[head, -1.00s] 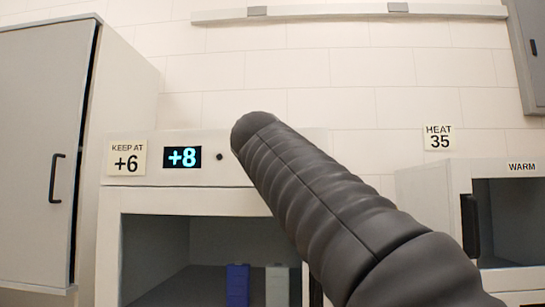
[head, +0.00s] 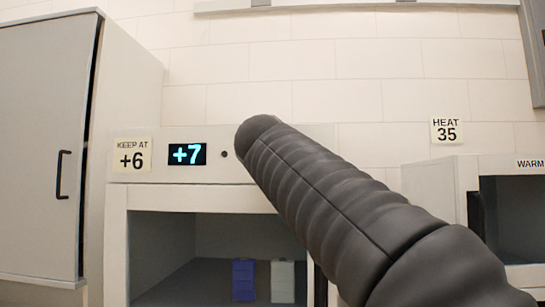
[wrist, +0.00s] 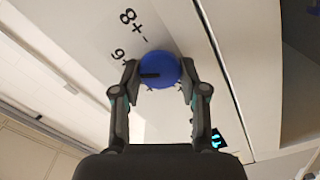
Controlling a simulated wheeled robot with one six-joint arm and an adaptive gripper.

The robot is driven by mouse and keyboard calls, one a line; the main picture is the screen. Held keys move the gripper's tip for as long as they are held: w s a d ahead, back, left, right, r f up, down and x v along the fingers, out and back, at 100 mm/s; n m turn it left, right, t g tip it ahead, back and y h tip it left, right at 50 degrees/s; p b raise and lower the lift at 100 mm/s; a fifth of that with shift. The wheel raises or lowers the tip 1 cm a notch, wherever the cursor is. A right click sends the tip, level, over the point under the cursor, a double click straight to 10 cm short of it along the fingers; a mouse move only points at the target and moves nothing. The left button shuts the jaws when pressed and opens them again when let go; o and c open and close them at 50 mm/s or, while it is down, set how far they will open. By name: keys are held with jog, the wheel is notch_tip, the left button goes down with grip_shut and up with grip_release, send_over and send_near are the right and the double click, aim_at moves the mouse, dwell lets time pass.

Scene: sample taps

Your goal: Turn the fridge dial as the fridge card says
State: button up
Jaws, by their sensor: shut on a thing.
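The fridge card (head: 132,155) on the left of the fridge front reads "KEEP AT +6". The fridge display (head: 187,154) beside it reads +7. The fridge dial (wrist: 160,70) is a blue round knob with a dark pointer mark, seen in the wrist view with printed numbers around it. My gripper (wrist: 158,80) is shut on the dial, one finger on each side. In the head view my dark arm hides the dial and gripper.
Below the panel is the open fridge compartment (head: 120,240) with a blue box (head: 243,280) and a pale box (head: 282,281) inside. A warming cabinet (head: 430,190) with a "HEAT 35" card (head: 446,131) stands at right. A tall grey cabinet (head: 40,150) stands at left.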

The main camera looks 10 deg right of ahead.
dwell(0.4)
jog(key=o, duration=1.1)
jog(key=v, duration=1.2)
